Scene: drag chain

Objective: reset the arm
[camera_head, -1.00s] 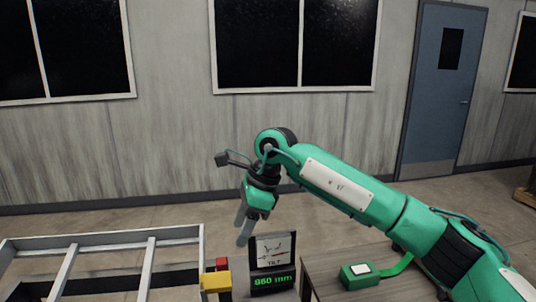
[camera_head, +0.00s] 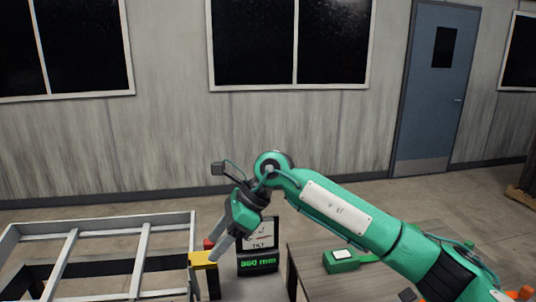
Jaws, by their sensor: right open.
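My green right arm comes in from the right and bends down at its wrist. My right gripper (camera_head: 221,246) hangs with its grey fingers pointing down and left. The fingers are open, and I see nothing between them. Their tips overlap the right end of a yellow block (camera_head: 202,259) in the picture; I cannot tell whether they touch it. A red block (camera_head: 209,244) shows just behind the yellow one. My left gripper is out of view.
A grey metal frame with crossbars (camera_head: 144,250) fills the lower left. A display (camera_head: 258,263) with green digits and a tilt gauge (camera_head: 256,242) stands right of the fingers. A green box (camera_head: 340,265) lies on a wooden table (camera_head: 310,285). A blue door (camera_head: 436,95) is behind.

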